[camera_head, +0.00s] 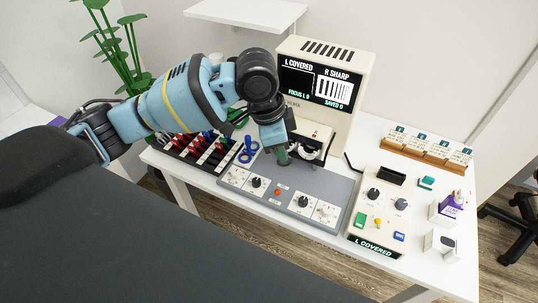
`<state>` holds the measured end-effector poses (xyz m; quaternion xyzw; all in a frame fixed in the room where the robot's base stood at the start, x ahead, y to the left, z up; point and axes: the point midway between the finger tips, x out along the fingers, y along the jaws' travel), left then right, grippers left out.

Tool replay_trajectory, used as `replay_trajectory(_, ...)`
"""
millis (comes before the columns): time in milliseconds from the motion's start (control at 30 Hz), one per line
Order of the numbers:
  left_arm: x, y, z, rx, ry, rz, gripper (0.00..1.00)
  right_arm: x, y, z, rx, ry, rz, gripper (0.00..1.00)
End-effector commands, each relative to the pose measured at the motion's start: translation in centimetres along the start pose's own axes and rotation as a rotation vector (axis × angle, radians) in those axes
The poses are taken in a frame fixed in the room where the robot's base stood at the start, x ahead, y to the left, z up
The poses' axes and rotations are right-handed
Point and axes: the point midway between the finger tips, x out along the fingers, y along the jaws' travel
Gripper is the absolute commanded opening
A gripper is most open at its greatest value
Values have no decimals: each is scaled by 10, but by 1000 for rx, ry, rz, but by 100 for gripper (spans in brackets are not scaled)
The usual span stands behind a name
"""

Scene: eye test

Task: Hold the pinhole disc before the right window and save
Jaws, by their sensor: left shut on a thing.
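My left gripper (283,151) reaches down in front of the cream viewing machine (339,119), over the grey panel (268,203). It is shut on a small greenish piece (282,158), mostly hidden by the fingers; I cannot tell whether it is the pinhole disc. The windows are largely hidden behind the gripper. The screen (319,84) reads "L COVERED", "R SHARP", "FOCUS L 0" and "SAVED 0", with sharp bars under R. The cream control box (388,186) has knobs, green, yellow and blue buttons, and a display reading "L COVERED". My right gripper is not in view.
A dark rack (184,150) of coloured pieces and a blue two-ringed thing (248,151) lie left of the gripper. A wooden card stand (428,160), a purple-and-white box (446,208) and a white box (440,244) stand at the right. A plant (128,50) stands at the left.

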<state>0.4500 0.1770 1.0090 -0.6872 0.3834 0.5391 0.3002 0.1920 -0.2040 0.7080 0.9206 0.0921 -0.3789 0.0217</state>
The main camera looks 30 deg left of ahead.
Motion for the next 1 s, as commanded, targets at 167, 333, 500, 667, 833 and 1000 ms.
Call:
replay_trajectory(167, 1, -10, -17, 223, 25, 59, 0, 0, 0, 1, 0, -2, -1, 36)
replay_trajectory(333, 0, -17, -30, 400, 43, 108, 0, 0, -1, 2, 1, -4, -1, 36)
replay_trajectory(500, -1, -21, -37, 503, 54, 138, 0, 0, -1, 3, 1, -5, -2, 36)
replay_trajectory(667, -1, -22, -39, 535, 58, 148, 0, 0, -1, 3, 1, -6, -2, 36)
replay_trajectory(833, 0, -22, -39, 536, 58, 148, 0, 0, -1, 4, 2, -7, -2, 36)
replay_trajectory(1000, 5, -24, -39, 534, 56, 150, 0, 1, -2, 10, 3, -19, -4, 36)
